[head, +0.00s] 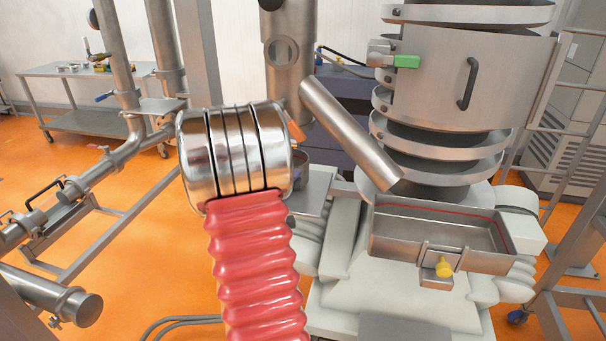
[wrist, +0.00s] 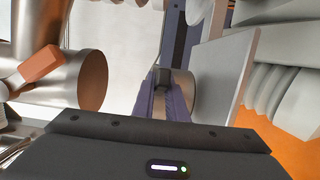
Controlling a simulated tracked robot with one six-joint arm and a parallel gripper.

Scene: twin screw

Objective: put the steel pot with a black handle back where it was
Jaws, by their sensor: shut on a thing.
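My gripper (wrist: 163,82) shows in the wrist view, with its narrow dark fingers shut at the middle of the picture. They are closed on a dark piece that looks like the black handle of the steel pot (wrist: 188,94).
An upright steel pipe (head: 288,65) and a slanted tube (head: 350,135) stand close to my wrist. A rectangular steel tray (head: 400,243) with a yellow knob lies at right, below the stacked round machine (head: 465,80). A grey plate (wrist: 222,85) is right of the gripper.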

